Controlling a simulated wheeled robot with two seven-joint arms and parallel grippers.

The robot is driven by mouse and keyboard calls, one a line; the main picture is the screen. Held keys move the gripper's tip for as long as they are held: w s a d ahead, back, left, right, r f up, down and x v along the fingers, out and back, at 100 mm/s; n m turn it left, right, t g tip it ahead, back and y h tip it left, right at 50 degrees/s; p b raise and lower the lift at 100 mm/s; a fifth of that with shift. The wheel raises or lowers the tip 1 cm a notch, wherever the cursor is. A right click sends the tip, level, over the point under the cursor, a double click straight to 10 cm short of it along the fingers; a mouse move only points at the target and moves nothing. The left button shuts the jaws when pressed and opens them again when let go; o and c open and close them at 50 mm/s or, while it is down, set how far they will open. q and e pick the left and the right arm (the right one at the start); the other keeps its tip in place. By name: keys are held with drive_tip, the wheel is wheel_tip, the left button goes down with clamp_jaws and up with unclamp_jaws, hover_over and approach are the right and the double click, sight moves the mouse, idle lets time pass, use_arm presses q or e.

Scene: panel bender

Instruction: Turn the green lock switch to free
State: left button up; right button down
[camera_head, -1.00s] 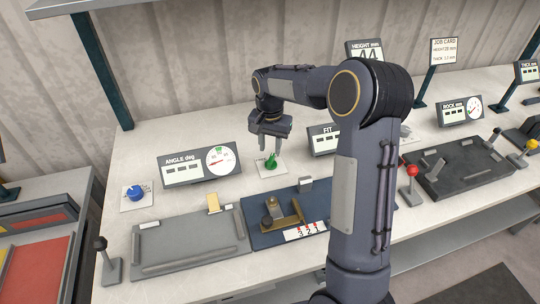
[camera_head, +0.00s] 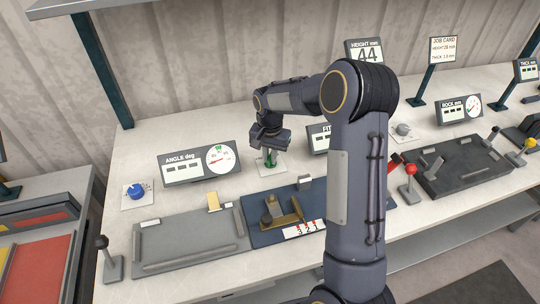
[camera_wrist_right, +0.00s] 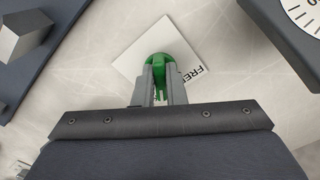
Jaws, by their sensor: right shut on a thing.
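The green lock switch (camera_head: 270,157) stands on a small white plate (camera_head: 277,168) on the bench, right of the angle display. My right gripper (camera_head: 268,155) has come down over it from above. In the right wrist view the green switch (camera_wrist_right: 159,66) sits between the two grey fingers of my right gripper (camera_wrist_right: 160,82), which are shut on it. On the plate (camera_wrist_right: 140,45) in that view the letters "FRE" show, and the rest is hidden by a finger. The switch's pointer is mostly covered. My left gripper does not show.
The angle display (camera_head: 200,162) stands left of the switch, and the FIT display (camera_head: 320,138) stands to its right, partly behind my arm. A blue knob (camera_head: 135,191) is at the left. A blue fixture (camera_head: 250,211) lies in front.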

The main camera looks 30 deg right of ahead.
idle(0.3)
drive_tip(key=n, duration=0.2)
drive_tip(key=shift+n+b, duration=0.4)
drive_tip(key=n, duration=0.3)
drive_tip(key=shift+d+n, duration=0.15)
drive_tip(key=shift+n, duration=0.25)
drive_tip(key=n, duration=0.3)
drive_tip(key=shift+b, duration=0.35)
drive_tip(key=shift+d+n, duration=0.15)
drive_tip(key=shift+n, duration=1.95)
drive_tip(key=shift+r, duration=0.1)
drive_tip(key=c, duration=1.5)
unclamp_jaws()
